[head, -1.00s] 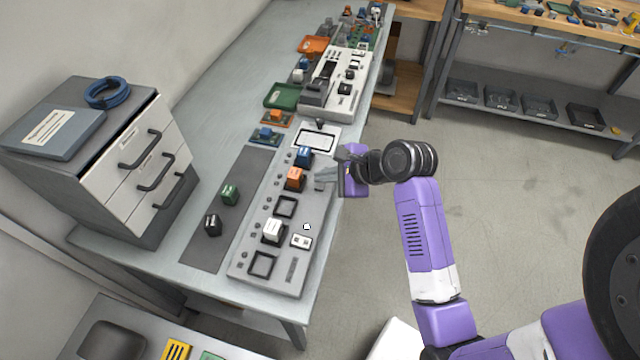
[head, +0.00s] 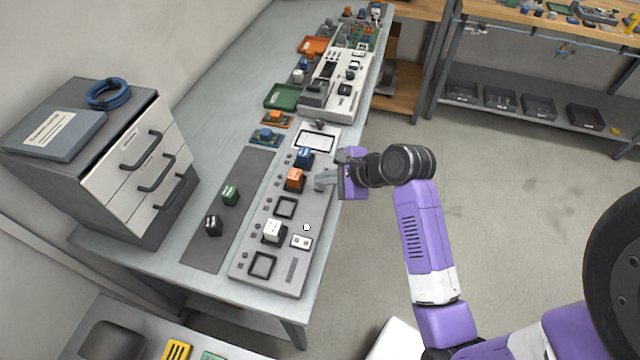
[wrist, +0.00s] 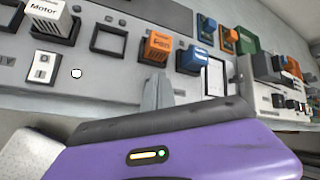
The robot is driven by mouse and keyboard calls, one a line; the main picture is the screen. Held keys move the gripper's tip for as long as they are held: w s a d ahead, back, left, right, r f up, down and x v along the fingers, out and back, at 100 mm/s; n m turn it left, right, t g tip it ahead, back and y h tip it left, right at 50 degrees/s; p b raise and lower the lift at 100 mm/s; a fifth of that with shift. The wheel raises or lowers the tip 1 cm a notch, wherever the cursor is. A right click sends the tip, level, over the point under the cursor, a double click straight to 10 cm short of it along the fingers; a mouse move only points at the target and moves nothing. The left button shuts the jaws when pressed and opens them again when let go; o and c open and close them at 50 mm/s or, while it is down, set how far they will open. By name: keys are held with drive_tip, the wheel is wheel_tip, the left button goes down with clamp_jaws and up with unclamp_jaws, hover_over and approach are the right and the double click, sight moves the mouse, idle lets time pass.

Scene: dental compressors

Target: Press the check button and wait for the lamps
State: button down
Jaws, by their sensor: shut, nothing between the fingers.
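The grey panel (head: 316,207) lies on the bench with square sockets and plugged-in modules. A small white round button (head: 306,227) sits near its right edge; it also shows in the wrist view (wrist: 76,73). Small dark round spots (head: 256,226) sit beside the sockets; I cannot tell whether they are lamps, and none looks lit. My gripper (head: 320,182) is shut and empty over the panel's right edge, beside the orange module (head: 295,179) and farther along than the button. In the wrist view my fingertips (wrist: 158,90) are below the orange module (wrist: 157,47), apart from the button.
A white module (head: 273,231) and a blue module (head: 303,157) sit in the panel. A white two-part plate (head: 301,242) is near the button. Green (head: 230,195) and black (head: 213,225) modules lie on a dark mat. A drawer cabinet (head: 140,160) stands at left.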

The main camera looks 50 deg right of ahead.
sight(324, 188)
drive_tip(key=shift+f, duration=0.6)
idle(0.7)
drive_tip(key=shift+r, duration=0.1)
drive_tip(key=shift+r+p, duration=0.85)
drive_tip(key=shift+p, duration=0.45)
wheel_tip(324, 188, up, 3)
drive_tip(key=p, duration=0.3)
drive_tip(key=shift+f, duration=0.15)
drive_tip(key=shift+r, duration=1.1)
